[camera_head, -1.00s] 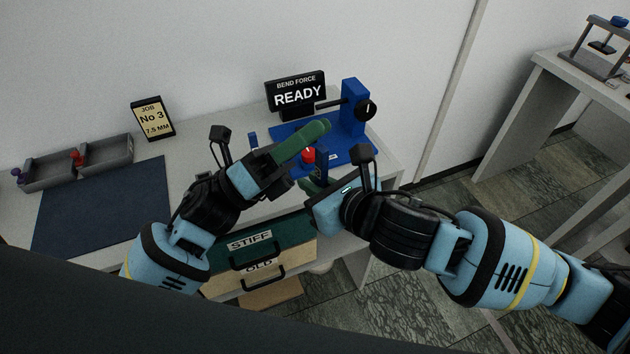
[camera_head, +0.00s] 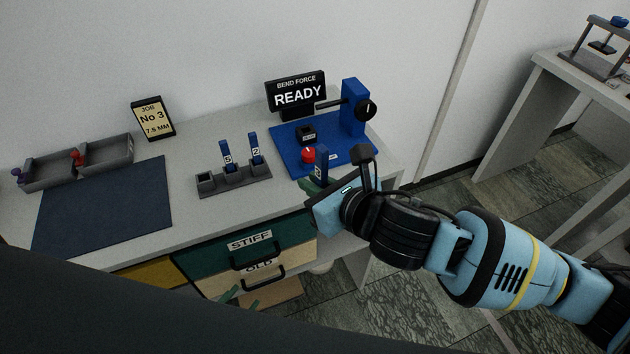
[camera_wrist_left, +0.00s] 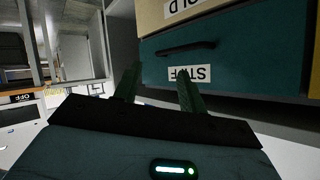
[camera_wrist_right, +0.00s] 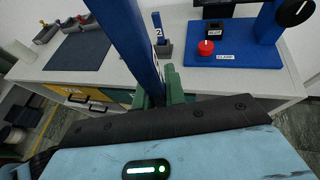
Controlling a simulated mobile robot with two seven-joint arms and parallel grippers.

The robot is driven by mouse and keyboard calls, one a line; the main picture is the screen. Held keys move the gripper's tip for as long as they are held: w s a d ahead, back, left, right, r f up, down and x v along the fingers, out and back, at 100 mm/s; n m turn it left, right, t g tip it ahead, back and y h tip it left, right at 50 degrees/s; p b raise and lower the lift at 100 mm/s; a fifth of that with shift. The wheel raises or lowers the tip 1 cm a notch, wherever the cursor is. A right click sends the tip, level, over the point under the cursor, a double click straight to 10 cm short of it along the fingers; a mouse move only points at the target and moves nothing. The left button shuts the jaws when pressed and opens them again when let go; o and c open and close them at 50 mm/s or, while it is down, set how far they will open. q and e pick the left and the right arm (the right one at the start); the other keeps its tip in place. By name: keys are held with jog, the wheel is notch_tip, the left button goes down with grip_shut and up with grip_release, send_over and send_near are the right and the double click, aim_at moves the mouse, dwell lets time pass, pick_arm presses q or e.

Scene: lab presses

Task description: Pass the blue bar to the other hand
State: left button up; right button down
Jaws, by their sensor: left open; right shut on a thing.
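A blue bar (camera_head: 320,163) with a white label stands in my right gripper (camera_head: 314,184), which is shut on it beside the blue press base. In the right wrist view the bar (camera_wrist_right: 128,40) rises, tilted, between the green fingers (camera_wrist_right: 157,86). My left gripper (camera_wrist_left: 157,78) is open and empty, facing the green STIFF drawer in the left wrist view. In the head view only what look like its green fingertips show low in front of the drawers (camera_head: 243,298). It is well apart from the bar. Two other blue bars, labelled 5 (camera_head: 226,155) and 2 (camera_head: 255,148), stand in a grey rack (camera_head: 236,183).
The blue press (camera_head: 355,113) with a red knob (camera_head: 309,154) stands by a READY display (camera_head: 297,92). A grey tray (camera_head: 105,155), dark mat (camera_head: 105,205) and job card (camera_head: 153,118) lie left. The rack's left slot is empty. Drawers (camera_head: 215,265) front the bench.

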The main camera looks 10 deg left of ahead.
pick_arm(q)
jog(key=s+d+f+n+g, duration=0.1)
jog(key=s+f+n+g, duration=0.2)
jog(key=s+f, duration=0.3)
jog(key=s, duration=0.3)
jog(key=shift+s+n, duration=0.25)
jog(key=shift+n, duration=0.05)
